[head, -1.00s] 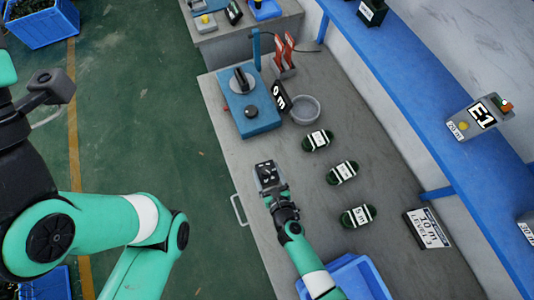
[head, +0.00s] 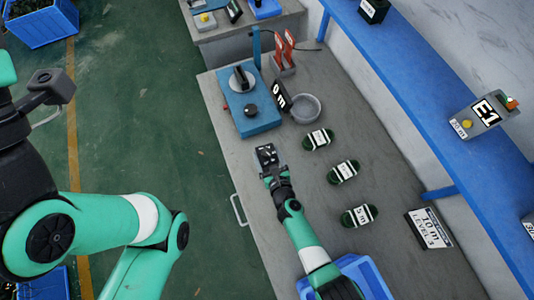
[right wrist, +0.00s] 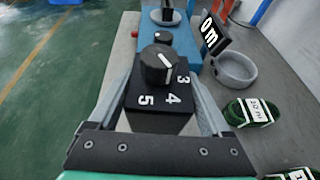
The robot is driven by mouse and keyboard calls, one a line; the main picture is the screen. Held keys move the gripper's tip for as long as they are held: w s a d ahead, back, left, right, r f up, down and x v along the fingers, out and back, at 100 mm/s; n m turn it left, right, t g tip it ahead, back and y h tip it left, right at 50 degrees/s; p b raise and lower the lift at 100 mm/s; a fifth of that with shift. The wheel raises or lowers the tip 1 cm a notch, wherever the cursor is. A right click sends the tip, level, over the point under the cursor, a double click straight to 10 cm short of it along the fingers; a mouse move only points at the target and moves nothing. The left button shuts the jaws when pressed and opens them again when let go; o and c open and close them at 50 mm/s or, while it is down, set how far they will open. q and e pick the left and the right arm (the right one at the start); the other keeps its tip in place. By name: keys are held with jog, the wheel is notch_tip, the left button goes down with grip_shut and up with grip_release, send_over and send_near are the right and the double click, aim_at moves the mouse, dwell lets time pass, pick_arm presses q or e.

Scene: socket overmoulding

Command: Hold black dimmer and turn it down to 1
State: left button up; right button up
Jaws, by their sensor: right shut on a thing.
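The black dimmer (head: 265,154) is at the table's left side, below the blue box in the head view. In the right wrist view its flat black base (right wrist: 150,101) shows white numbers 3, 4 and 5, and its round knob (right wrist: 159,64) has a white pointer line. My right gripper (head: 269,170) is shut on the dimmer's base, one finger on each side, with the knob free between them. I cannot tell whether the dimmer is lifted off the table. My left gripper is out of view; only my left arm shows.
A blue box (head: 253,118) with a lever and a knob stands ahead, with a 0 m sign (head: 280,97) and a grey bowl (head: 305,108) beside it. Green cable coils (head: 342,172) lie to the right. A blue bin (head: 366,270) is at the near edge.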

jog(key=shift+w+b, duration=0.5)
jog(key=shift+w, duration=0.9)
jog(key=shift+f+b, duration=6.2)
jog(key=shift+f, duration=0.05)
jog(key=shift+f, duration=0.2)
